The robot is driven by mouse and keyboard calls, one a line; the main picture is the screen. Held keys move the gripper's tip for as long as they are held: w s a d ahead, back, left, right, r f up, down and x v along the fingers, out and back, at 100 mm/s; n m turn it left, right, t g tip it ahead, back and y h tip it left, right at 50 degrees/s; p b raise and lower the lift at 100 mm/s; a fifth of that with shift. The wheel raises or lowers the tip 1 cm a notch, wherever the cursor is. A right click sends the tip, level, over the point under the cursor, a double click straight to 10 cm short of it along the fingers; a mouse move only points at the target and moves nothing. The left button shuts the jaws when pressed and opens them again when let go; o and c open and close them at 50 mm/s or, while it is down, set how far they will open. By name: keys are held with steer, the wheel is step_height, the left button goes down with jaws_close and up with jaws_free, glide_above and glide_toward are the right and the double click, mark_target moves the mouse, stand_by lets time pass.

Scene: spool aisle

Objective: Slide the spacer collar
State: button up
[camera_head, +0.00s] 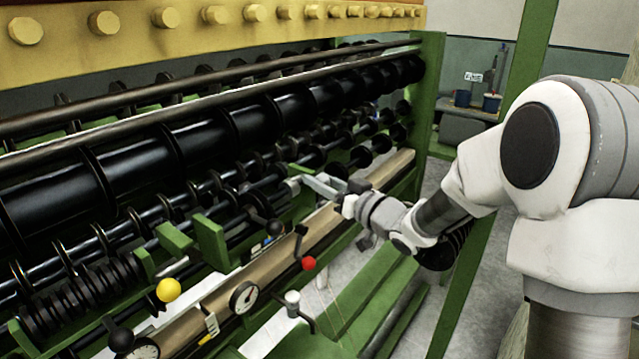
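Dark round collars (258,225) and discs sit along several parallel black rods in a green-framed machine; I cannot tell which one is the spacer collar. My gripper (298,178) reaches in from the right, at the right part of the lower rods. Its pale grey fingers point left, with their tips close to a rod and a green bracket (304,196). The tips are small and overlap the dark parts behind them. I cannot tell whether they touch or hold a collar, or how far apart they are.
A yellow ball knob (168,290), a red ball knob (309,263) and a round gauge (243,297) stand along the front bar (205,322). Green brackets (211,241) rise beside the lower rods. A green post (470,270) stands near my arm. Grey floor shows at right.

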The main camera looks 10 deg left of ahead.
steer(key=o, duration=0.4)
steer(key=v, duration=1.7)
steer(key=shift+s+d, duration=0.15)
steer(key=shift+s, duration=0.05)
